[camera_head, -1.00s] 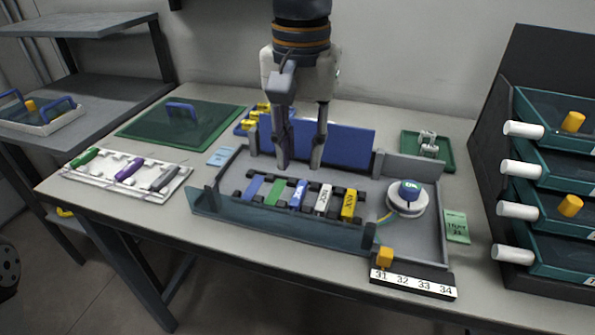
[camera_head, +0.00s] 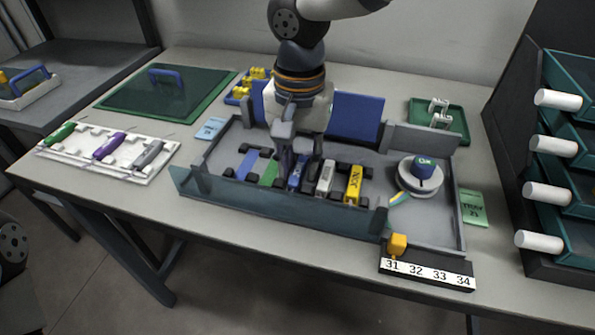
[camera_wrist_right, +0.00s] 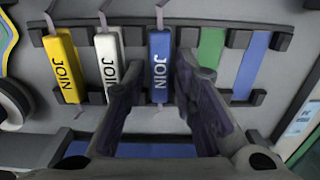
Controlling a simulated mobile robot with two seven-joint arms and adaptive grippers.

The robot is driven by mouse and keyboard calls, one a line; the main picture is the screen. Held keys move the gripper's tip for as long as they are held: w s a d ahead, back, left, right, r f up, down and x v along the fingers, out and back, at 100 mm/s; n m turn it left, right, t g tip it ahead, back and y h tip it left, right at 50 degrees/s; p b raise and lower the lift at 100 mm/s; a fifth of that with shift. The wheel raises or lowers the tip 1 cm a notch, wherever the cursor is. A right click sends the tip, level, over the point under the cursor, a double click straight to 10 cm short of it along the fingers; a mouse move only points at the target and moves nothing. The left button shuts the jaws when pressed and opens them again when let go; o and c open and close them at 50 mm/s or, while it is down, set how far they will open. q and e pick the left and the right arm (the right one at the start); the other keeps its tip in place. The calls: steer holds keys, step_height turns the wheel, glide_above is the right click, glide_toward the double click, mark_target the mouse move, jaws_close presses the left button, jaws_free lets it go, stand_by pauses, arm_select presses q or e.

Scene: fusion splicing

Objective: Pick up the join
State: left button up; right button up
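Three pieces marked JOIN lie in a rack in the grey tray (camera_head: 222,150): a blue join (camera_wrist_right: 160,65), a white join (camera_wrist_right: 109,65) and a yellow join (camera_wrist_right: 62,66). In the head view the white join (camera_head: 325,178) and yellow join (camera_head: 354,184) show, while the blue join (camera_head: 295,176) is partly hidden by my right gripper (camera_head: 291,182). In the wrist view my right gripper (camera_wrist_right: 156,82) is open, with one finger on each side of the blue join and a gap beside it. My left gripper is not in view.
Plain green (camera_wrist_right: 211,47) and blue (camera_wrist_right: 250,66) strips sit beside the joins. A clear front wall (camera_head: 270,205) and blue back panel (camera_head: 356,117) bound the tray. A round device (camera_head: 420,180) stands at its right. A white rack (camera_head: 100,170) holds coloured tools at left.

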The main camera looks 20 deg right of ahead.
steer(key=shift+r, duration=0.1)
steer(key=shift+c, duration=0.2)
jaws_close()
